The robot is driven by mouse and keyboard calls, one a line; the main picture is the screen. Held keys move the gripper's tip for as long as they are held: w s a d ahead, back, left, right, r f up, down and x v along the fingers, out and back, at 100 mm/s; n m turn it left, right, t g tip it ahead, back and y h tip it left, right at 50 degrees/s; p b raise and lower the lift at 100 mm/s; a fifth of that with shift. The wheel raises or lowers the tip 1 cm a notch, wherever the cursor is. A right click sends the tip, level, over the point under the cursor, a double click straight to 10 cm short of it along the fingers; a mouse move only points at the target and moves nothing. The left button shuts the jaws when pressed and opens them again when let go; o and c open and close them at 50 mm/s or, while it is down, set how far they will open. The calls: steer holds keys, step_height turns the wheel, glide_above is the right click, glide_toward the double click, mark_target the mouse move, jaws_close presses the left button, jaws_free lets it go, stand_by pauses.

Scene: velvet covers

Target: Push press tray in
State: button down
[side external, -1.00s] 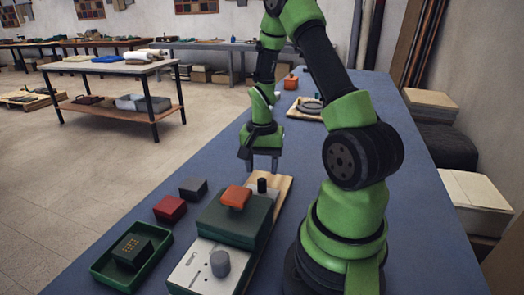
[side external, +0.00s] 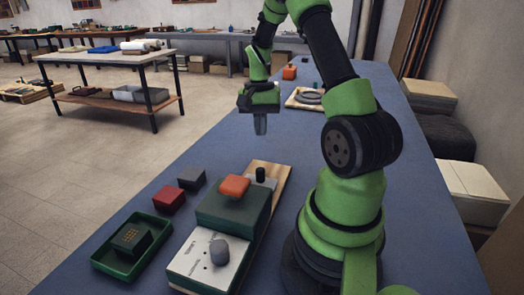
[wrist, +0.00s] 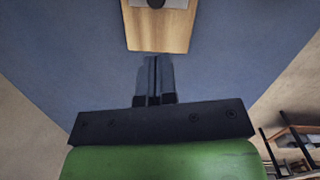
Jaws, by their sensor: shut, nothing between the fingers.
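The press is a dark green block (side external: 225,212) with an orange pad (side external: 235,186) on top, standing on a long wooden board (side external: 281,178). A pale metal plate (side external: 193,262) with a grey knob (side external: 219,252) sticks out at its near end. A smaller grey plate with a black knob (side external: 260,174) shows at the far end; I cannot tell which plate is the tray. My gripper (side external: 260,132) is shut and empty, above the table beyond the board's far end, touching nothing. In the wrist view, the shut fingers (wrist: 153,62) point toward the board's end (wrist: 158,35).
A green tray (side external: 116,261) holding a dark box (side external: 132,238) lies left of the press. A red block (side external: 169,200) and a dark grey block (side external: 192,178) sit nearby. A round grey piece on a board (side external: 306,99) is farther back. The blue table around my gripper is clear.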

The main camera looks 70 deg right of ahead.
mark_target(257, 170)
steer(key=d+r+y, duration=0.1)
steer(key=d+y, duration=0.2)
steer(key=d, duration=0.4)
steer(key=x, duration=1)
steer(key=shift+w+a+r, duration=0.1)
steer(key=shift+w+a, duration=0.15)
steer(key=shift+w, duration=0.1)
steer(key=shift+s+a, duration=0.2)
steer(key=shift+a, duration=0.75)
steer(key=shift+s+a, duration=0.15)
steer(key=shift+a, duration=0.8)
steer(key=shift+a, duration=2.05)
